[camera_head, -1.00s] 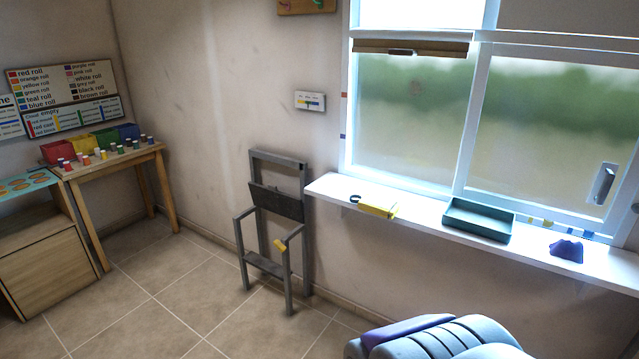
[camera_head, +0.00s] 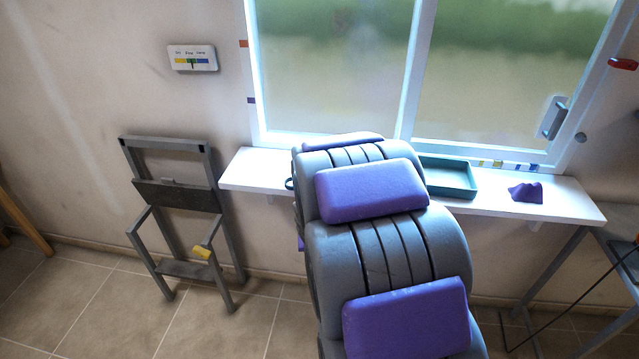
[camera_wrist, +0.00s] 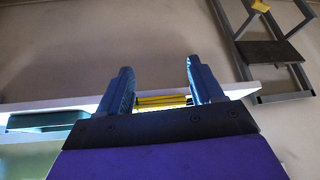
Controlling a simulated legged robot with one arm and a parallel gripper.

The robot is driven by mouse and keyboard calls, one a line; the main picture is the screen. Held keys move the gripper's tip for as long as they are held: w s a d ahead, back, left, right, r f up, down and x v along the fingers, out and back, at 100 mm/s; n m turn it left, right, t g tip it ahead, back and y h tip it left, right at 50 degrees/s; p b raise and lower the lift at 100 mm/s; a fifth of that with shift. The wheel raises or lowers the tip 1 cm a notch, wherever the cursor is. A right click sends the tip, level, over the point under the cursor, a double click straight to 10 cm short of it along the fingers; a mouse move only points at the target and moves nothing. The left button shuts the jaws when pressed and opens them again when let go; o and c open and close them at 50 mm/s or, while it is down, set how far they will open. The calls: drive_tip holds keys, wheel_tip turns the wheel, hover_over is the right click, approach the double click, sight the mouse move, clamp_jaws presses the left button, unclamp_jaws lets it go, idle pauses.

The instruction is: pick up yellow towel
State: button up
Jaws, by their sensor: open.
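A folded yellow towel (camera_wrist: 162,101) lies on the white window shelf (camera_wrist: 75,104). In the wrist view it shows between the two dark blue fingers of my gripper (camera_wrist: 160,67). My gripper is open, and I see no contact with the towel; the exact gap is hard to judge. The shelf (camera_head: 262,170) shows on both sides of the arm.
A green tray (camera_head: 447,180) and a purple object (camera_head: 526,192) sit on the shelf to the right. A grey folding frame (camera_head: 182,222) with a small yellow piece (camera_head: 202,252) stands left. Floor tiles (camera_head: 110,300) at the left are clear.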

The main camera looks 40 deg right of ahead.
drive_tip(key=w+d+f+m+t+y+p, duration=0.1)
drive_tip(key=w+d+f+m+t, duration=0.1)
drive_tip(key=d+f+m+t, duration=0.15)
drive_tip(key=w+d+f+m+t+p, duration=0.1)
drive_tip(key=w+d+f+m+t, duration=0.15)
drive_tip(key=d, duration=0.25)
drive_tip(key=s+d+r+m+t+p, duration=0.1)
drive_tip(key=s+d+r+m+t, duration=0.15)
drive_tip(key=m+t, duration=0.4)
drive_tip(key=shift+h, duration=0.4)
drive_tip(key=w+d+b, duration=0.1)
drive_tip(key=w, duration=0.4)
drive_tip(key=w+d+b, duration=0.1)
drive_tip(key=w, duration=0.5)
drive_tip(key=w+d+f+b, duration=0.1)
drive_tip(key=w+b, duration=0.1)
drive_tip(key=w, duration=0.3)
drive_tip(key=shift+w, duration=0.15)
drive_tip(key=shift+r, duration=0.1)
drive_tip(key=c, duration=1.1)
